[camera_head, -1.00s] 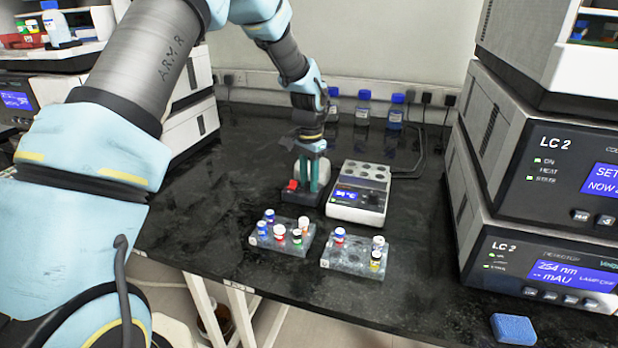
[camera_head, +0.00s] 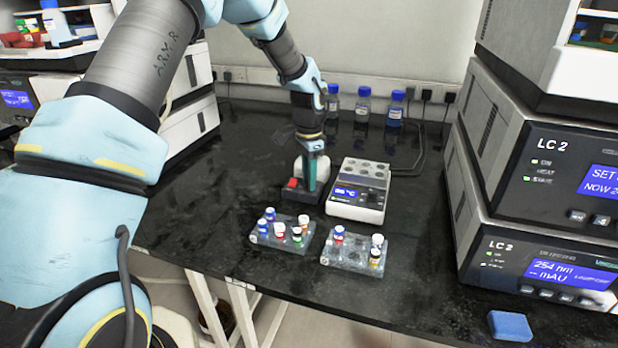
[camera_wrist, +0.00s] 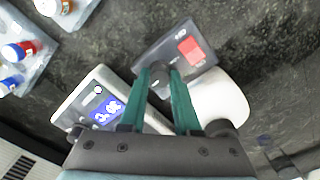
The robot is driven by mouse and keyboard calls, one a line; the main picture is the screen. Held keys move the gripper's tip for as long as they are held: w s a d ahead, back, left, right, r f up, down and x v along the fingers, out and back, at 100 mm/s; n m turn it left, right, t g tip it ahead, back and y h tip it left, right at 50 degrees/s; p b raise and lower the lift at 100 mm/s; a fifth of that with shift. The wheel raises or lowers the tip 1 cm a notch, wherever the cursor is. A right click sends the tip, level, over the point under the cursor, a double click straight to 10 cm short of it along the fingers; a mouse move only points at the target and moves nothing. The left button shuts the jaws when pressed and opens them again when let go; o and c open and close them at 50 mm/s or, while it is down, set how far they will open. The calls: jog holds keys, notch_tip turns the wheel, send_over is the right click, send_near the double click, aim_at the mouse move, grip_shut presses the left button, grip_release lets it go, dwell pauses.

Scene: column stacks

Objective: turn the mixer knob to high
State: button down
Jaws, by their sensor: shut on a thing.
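The mixer is a dark box (camera_head: 293,196) with a red switch (camera_head: 291,183) and a pale rounded part behind, on the black bench. In the wrist view its dark panel (camera_wrist: 190,52) carries the red switch (camera_wrist: 190,50) and a dark round knob (camera_wrist: 160,71). My gripper (camera_head: 310,193) points down at the mixer's front panel. In the wrist view its green fingers (camera_wrist: 160,74) are shut on the knob, one on each side. The fingers partly cover the knob, and I cannot read its setting.
A heater block with a blue display (camera_head: 357,194) stands close on the mixer's right. Two vial racks (camera_head: 275,243) (camera_head: 350,263) lie in front. Blue-capped bottles (camera_head: 363,107) stand at the back wall. Instrument stacks flank the bench, and a blue sponge (camera_head: 511,326) lies front right.

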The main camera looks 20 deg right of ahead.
jog(key=c, duration=0.6)
grip_release()
notch_tip(320, 180, up, 11)
jog(key=shift+f+b, duration=0.1)
jog(key=shift+b, duration=0.75)
jog(key=a+r+n, duration=0.1)
jog(key=a+n, duration=0.6)
jog(key=a, duration=1.2)
jog(key=s+a+n, duration=0.3)
jog(key=a, duration=0.3)
jog(key=s+a+n+t+p, duration=0.1)
jog(key=s+a+n, duration=0.2)
jog(key=a, duration=0.3)
jog(key=s+a+f+n, duration=0.1)
jog(key=s+a+n, duration=0.2)
jog(key=s+a, duration=0.2)
jog(key=shift+a+n+t, duration=0.3)
jog(key=shift+a+n, duration=0.1)
